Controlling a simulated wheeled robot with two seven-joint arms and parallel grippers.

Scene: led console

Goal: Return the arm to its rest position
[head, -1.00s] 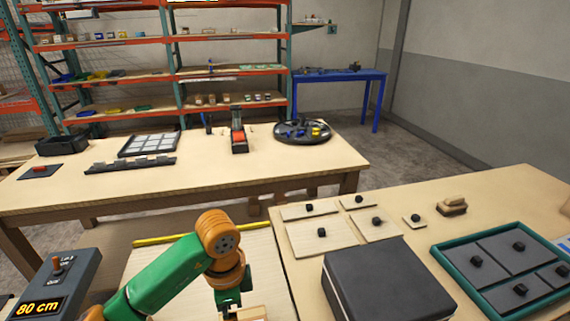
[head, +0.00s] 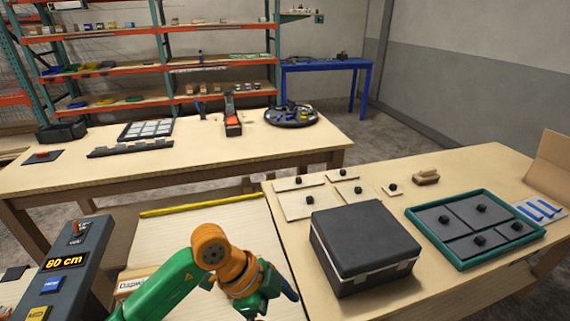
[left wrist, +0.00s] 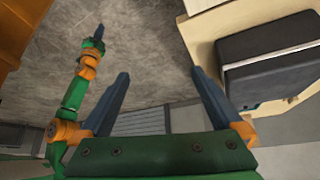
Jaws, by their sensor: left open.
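My left arm, green and orange, comes in from the bottom left of the head view. Its left gripper (head: 278,290) is over the pale board, left of the black case; only part of a dark finger shows there. In the left wrist view the left gripper (left wrist: 160,90) has its two dark fingers wide apart, with nothing between them. Another green and orange arm shows at the left of that view, and its dark gripper tip (left wrist: 98,36) points up over the grey floor. Whether that right gripper is open cannot be told.
The black case (head: 362,240) stands on the right table (head: 470,190), beside a teal-rimmed tray (head: 411,212) and several knobbed panels. A console with an "80 cm" display (head: 66,262) stands at left. A long table (head: 190,165) with parts is behind.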

